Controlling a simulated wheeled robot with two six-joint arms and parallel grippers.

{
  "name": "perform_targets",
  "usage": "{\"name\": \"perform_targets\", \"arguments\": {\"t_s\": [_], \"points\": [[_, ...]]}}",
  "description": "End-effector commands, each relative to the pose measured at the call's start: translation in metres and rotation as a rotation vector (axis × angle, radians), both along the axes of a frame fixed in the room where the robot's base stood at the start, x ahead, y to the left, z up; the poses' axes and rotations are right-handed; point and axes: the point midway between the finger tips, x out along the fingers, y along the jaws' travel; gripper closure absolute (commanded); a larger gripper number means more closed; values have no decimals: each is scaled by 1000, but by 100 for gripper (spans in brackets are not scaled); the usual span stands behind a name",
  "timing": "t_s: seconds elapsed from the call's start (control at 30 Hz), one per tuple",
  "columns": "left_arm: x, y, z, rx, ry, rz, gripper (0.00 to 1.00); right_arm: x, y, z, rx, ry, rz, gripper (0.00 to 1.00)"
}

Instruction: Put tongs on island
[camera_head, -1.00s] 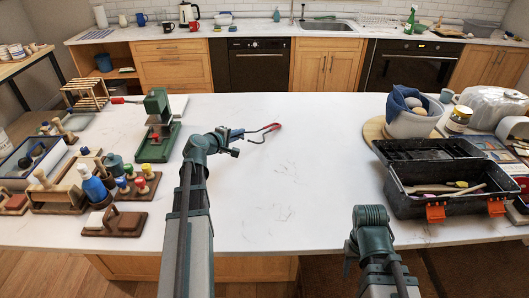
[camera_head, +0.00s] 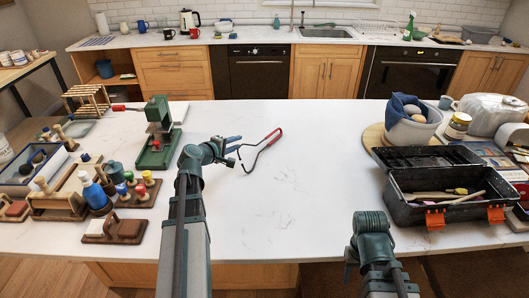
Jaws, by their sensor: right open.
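The tongs (camera_head: 262,150), a thin dark bent shape with a red part at the far end, are above or on the white island (camera_head: 285,205), left of its middle. I cannot tell whether they touch the top. My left gripper (camera_head: 233,144) is at their left end and appears shut on them; the contact is small and partly hidden. My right gripper (camera_head: 350,262) is low, near the island's front edge, open and empty, mostly hidden by its own wrist.
A green press (camera_head: 159,130) and several wooden-handled tools stand to the left. A black toolbox (camera_head: 415,212) with orange latches lies open at the right, near a grey bowl (camera_head: 412,128) with a blue cloth. The island's middle is clear.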

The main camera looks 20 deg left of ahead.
Motion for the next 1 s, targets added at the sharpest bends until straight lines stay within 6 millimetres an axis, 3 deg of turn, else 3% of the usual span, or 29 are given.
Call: {"name": "perform_targets", "arguments": {"t_s": [0.43, 1.0], "points": [[-47, 5, 19, 1, 0, 1, 72, 0, 0, 19, 0, 0, 0, 50], [-53, 6, 21, 1, 0, 0, 72, 0, 0, 21, 0, 0, 0, 50]]}}
